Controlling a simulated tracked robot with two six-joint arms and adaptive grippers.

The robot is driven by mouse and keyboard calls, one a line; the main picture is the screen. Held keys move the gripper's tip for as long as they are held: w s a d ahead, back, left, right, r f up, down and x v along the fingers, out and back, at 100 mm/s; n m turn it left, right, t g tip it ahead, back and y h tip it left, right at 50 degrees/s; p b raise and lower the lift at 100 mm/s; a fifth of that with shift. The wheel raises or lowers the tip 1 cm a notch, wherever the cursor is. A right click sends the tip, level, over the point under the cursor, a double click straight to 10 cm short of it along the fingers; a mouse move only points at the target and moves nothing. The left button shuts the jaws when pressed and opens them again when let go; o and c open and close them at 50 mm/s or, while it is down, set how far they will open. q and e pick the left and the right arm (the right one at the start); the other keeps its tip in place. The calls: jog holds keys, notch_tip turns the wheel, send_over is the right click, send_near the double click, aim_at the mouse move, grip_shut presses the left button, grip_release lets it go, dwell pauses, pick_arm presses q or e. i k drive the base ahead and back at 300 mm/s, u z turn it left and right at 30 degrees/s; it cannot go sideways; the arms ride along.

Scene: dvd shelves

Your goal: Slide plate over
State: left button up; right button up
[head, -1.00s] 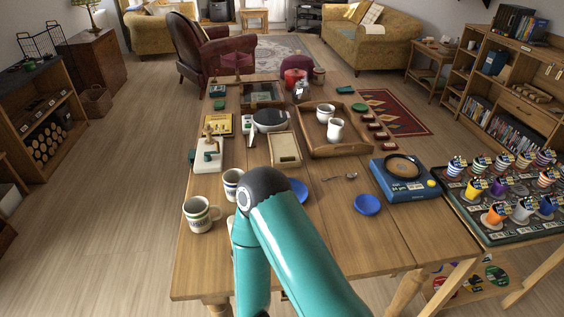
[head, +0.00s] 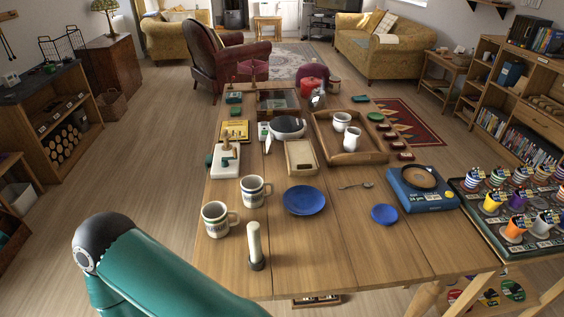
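A larger blue plate (head: 304,200) lies flat on the wooden table (head: 350,250), near the middle front. A smaller blue plate (head: 384,214) lies to its right, apart from it. The task does not say which plate is meant. A teal arm link of mine crosses the lower left, in front of and left of the table. Neither gripper shows in the head view, so I cannot see whether either is open or holding anything.
Two striped mugs (head: 254,190) (head: 215,218) stand left of the larger plate. A pale cylinder on a dark base (head: 255,246) stands in front. A spoon (head: 356,185) and a blue scale (head: 421,188) are to the right. A wooden tray (head: 346,157) is behind. The front right tabletop is clear.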

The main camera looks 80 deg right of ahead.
aim_at(300, 200)
jog(key=z, duration=0.05)
jog(key=k, duration=1.65)
jog(key=z, duration=0.8)
jog(key=i, duration=0.45)
jog(key=z, duration=0.6)
